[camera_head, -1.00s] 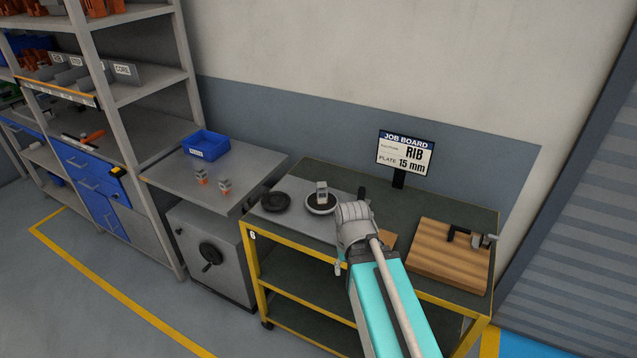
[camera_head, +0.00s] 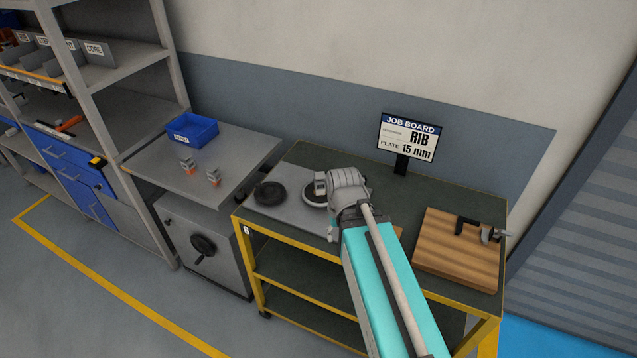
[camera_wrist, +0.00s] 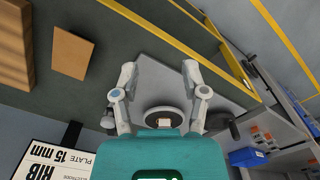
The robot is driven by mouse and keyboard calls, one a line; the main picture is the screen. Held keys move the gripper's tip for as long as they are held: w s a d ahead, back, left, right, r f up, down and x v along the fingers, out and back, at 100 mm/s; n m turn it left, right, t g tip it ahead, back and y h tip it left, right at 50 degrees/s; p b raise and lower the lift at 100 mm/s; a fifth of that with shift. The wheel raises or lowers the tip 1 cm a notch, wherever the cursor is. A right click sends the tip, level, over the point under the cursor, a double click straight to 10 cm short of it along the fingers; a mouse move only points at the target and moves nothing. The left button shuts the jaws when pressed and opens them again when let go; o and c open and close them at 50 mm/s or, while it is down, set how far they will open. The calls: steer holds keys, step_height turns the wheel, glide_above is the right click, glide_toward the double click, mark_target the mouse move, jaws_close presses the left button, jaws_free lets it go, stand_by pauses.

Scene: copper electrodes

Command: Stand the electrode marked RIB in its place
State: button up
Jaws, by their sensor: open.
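A small grey block (camera_head: 320,183) stands on a round dark base with a pale rim (camera_head: 314,199), on the grey plate of the trolley; no marking is readable on it. In the wrist view the block (camera_wrist: 165,122) shows as a pale square at the middle of the base, beyond my gripper body. My gripper (camera_wrist: 160,76) is open, with nothing between its fingers. In the head view my gripper (camera_head: 347,184) is beside the block and hides part of the base. Two grey-and-orange electrodes (camera_head: 187,164) (camera_head: 214,177) stand on the grey bench; their markings are unreadable.
The job board (camera_head: 407,138) reads RIB, plate 15 mm. A black round piece (camera_head: 270,192) lies left of the base. A wooden board with a clamp (camera_head: 455,255) is at right. A blue bin (camera_head: 193,131) is on the bench. A labelled rack (camera_head: 70,52) stands on the shelf.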

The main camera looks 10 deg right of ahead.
mark_target(320, 176)
steer(key=o, duration=0.4)
steer(key=shift+w, duration=0.3)
steer(key=shift+o, duration=0.8)
steer(key=w+r+t+p, duration=0.2)
steer(key=w+r, duration=0.1)
steer(key=w, duration=0.8)
steer(key=w+r+t+p, duration=0.2)
steer(key=w+r+p, duration=0.1)
steer(key=w, duration=0.9)
steer(key=shift+w+r+t, duration=0.2)
steer(key=shift+r+t, duration=0.05)
steer(key=shift+t, duration=0.05)
steer(key=shift+f, duration=0.15)
steer(key=b+x, duration=0.7)
steer(key=shift+w+d+f, duration=0.1)
steer(key=shift+f, duration=0.2)
steer(key=shift+w+f+b, duration=0.15)
steer(key=shift+f+b, duration=0.25)
steer(key=shift+b, duration=0.05)
steer(key=shift+b+x, duration=2.35)
steer(key=shift+x, duration=0.25)
